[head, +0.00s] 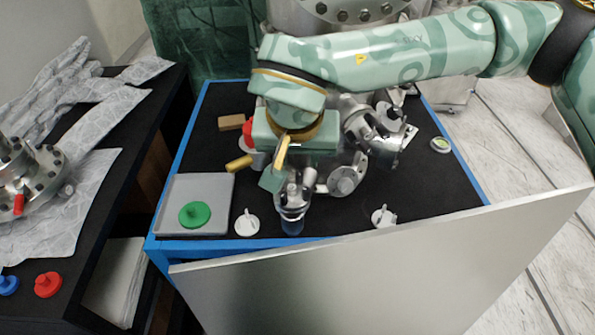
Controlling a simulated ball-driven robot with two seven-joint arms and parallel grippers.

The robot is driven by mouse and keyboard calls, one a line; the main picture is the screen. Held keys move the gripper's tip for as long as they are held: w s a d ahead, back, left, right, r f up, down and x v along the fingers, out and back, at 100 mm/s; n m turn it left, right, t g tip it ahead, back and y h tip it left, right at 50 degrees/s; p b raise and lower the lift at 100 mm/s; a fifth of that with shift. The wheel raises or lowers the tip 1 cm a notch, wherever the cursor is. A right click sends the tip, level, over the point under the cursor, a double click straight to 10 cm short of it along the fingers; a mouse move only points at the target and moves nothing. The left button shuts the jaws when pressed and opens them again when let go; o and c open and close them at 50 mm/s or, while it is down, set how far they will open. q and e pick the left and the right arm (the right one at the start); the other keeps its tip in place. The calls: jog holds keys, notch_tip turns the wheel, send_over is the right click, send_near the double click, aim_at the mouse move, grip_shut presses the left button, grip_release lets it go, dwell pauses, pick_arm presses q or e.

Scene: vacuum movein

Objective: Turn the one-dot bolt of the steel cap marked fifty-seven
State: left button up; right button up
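My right gripper (261,165) comes down over the blue-edged black table, its two gold fingers apart with a gap between them. Just below and right of its fingertips is a small steel fitting (292,195) with a clear or bluish lower part. A larger steel assembly (372,135) with a round flange (345,180) stands right behind it, partly hidden by my arm. I cannot read any number or dot marks on the steel parts, so I cannot tell which is the cap marked fifty-seven. My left gripper is not in view.
A grey tray (170,212) holds a green knobbed disc (195,214). White knobbed pieces (247,224) and (383,217) lie near the front edge. A metal panel (380,275) rises in front. A bolted steel flange (30,185) sits on the left bench. The table's right side is mostly clear.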

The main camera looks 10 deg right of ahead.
aim_at(299, 173)
jog(key=b+x, duration=0.1)
jog(key=x, duration=0.4)
jog(key=shift+f, duration=0.25)
jog(key=shift+w+f+b, duration=0.2)
jog(key=shift+f+b, duration=0.1)
jog(key=shift+f, duration=0.2)
grip_shut()
